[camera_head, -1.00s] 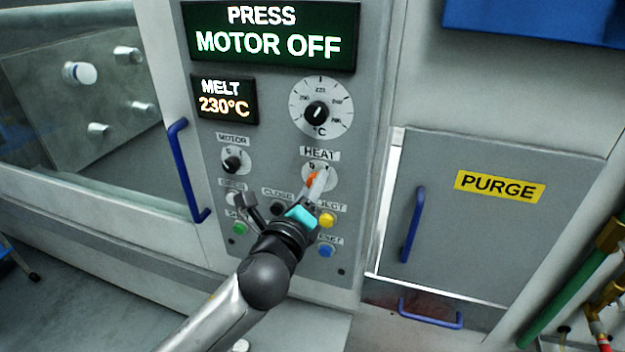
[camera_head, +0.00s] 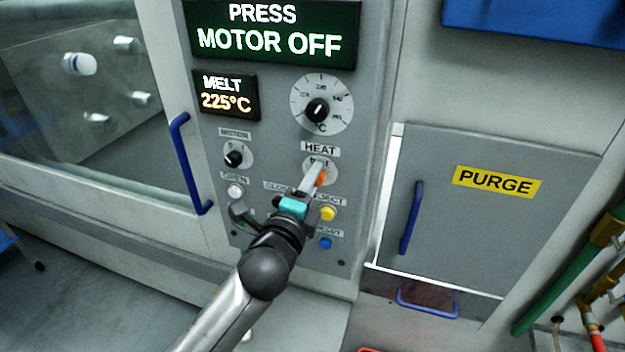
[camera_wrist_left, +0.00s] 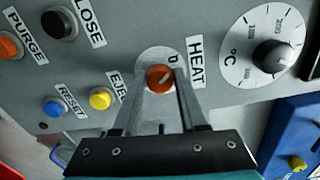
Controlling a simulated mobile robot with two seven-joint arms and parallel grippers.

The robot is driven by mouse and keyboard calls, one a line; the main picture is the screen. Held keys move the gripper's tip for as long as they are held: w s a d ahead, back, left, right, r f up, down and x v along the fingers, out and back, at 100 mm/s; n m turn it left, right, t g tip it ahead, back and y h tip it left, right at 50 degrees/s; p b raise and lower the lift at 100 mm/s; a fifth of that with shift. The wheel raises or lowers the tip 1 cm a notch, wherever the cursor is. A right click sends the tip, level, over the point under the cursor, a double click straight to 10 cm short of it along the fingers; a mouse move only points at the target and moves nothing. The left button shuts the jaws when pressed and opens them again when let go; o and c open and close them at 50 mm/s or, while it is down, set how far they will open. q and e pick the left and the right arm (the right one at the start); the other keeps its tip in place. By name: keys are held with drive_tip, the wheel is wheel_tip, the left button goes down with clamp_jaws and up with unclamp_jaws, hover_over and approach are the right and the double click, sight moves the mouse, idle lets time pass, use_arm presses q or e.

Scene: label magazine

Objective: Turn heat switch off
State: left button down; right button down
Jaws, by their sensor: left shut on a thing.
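The heat switch is a small orange round knob (camera_head: 321,178) on a pale disc under the HEAT label (camera_head: 320,149) of the grey control panel. In the left wrist view, the orange knob (camera_wrist_left: 159,79) shows a pale pointer line slanting to the upper right, roughly towards the mark by the label. My left gripper (camera_head: 316,172) is at the knob, with one finger on each side, shut on it. In the head view a finger hides part of the knob and its marks. My right gripper is not in view.
A screen (camera_head: 275,30) reads PRESS MOTOR OFF, and a MELT display (camera_head: 226,96) reads 225°C. Above the switch is a temperature dial (camera_head: 318,109); the motor switch (camera_head: 234,158) is to the left.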

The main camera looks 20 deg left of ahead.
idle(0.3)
use_arm(q)
drive_tip(key=shift+c, duration=2.2)
unclamp_jaws()
drive_tip(key=s+b, duration=0.1)
drive_tip(key=s, duration=1.4)
drive_tip(key=shift+a+r+b, duration=0.2)
drive_tip(key=shift+b, duration=0.15)
drive_tip(key=shift+s, duration=0.1)
